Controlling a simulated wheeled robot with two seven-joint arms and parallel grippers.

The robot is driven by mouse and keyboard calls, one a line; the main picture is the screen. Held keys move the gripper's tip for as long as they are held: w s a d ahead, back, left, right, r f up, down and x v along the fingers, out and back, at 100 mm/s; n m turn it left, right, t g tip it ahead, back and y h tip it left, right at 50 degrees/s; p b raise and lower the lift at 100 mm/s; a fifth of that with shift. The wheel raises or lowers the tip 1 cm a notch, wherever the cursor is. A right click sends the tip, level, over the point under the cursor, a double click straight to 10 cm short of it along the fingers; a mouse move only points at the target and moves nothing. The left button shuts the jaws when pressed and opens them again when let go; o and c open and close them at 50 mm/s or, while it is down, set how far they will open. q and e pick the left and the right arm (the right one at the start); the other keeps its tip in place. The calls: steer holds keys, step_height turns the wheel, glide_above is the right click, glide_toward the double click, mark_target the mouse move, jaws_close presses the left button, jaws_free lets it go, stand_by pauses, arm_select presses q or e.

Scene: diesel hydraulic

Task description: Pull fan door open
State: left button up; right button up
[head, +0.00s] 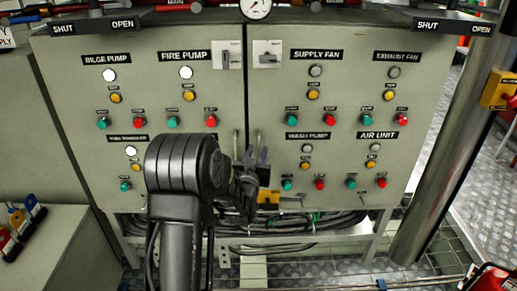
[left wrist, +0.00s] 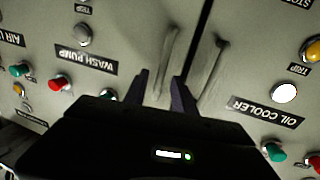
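The fan door (head: 350,85) is the right grey panel of the cabinet, with the supply fan and exhaust fan labels. It looks shut, flush with the left door at the dark seam. Its slim upright handle (head: 258,140) stands beside the seam; it also shows in the left wrist view (left wrist: 170,60). My left gripper (head: 255,158) is in front of the lower handle area, partly hidden by my arm. In the left wrist view its two dark fingers (left wrist: 160,88) are apart, with the fan door handle just beyond the gap. I cannot tell whether they touch it. My right gripper is not in view.
The left door (head: 60,75) has its own handle (left wrist: 213,65) close across the seam. Cables (head: 310,225) hang below the cabinet. A metal post (head: 440,150) stands at the right. A grey box (head: 50,235) stands at the lower left.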

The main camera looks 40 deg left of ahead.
arm_select(q)
steer(key=shift+x, duration=1.3)
jaws_close()
stand_by(0.5)
